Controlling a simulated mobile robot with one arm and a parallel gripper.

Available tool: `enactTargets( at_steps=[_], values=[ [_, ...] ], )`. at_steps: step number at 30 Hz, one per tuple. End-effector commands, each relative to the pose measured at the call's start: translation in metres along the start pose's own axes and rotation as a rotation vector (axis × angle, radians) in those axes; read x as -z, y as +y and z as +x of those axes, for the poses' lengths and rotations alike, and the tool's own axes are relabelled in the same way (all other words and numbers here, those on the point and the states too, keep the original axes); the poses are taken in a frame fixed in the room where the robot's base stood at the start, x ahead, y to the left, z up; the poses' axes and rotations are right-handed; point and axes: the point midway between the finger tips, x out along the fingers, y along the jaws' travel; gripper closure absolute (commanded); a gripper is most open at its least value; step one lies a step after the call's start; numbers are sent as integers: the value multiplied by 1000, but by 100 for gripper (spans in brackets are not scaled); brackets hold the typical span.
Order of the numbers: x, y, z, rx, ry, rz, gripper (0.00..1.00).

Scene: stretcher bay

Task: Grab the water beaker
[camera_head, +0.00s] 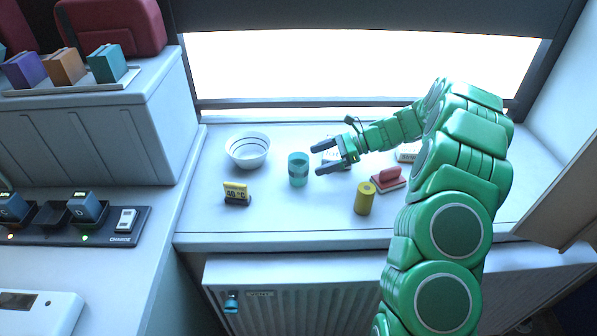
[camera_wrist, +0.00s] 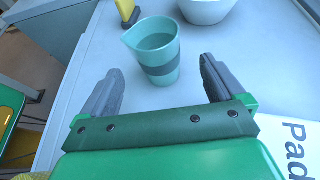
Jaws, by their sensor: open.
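The water beaker (camera_head: 298,169) is a teal cup with a darker band, standing upright on the white sill counter. In the wrist view the beaker (camera_wrist: 155,52) shows a pouring lip at its upper left and stands just beyond my fingertips, roughly centred between them. My gripper (camera_head: 318,159) is open and empty, close to the right of the beaker in the head view. Its two dark fingers also show in the wrist view (camera_wrist: 160,78), spread apart, with a visible gap to the beaker.
A white bowl (camera_head: 248,150) stands left of and behind the beaker. A yellow cylinder (camera_head: 364,198) and a red-handled block (camera_head: 388,180) are to the right. The counter in front of the beaker is clear.

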Motion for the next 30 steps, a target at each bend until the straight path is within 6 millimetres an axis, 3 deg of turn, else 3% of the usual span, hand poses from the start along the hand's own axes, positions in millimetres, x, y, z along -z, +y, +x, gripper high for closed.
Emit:
enactTargets(
  at_steps=[4, 17, 30],
  values=[
    [12, 0, 6, 1, 1, 0, 4],
    [13, 0, 36, 3, 2, -2, 4],
    [14, 3, 83, 2, 2, -2, 4]
  ],
)
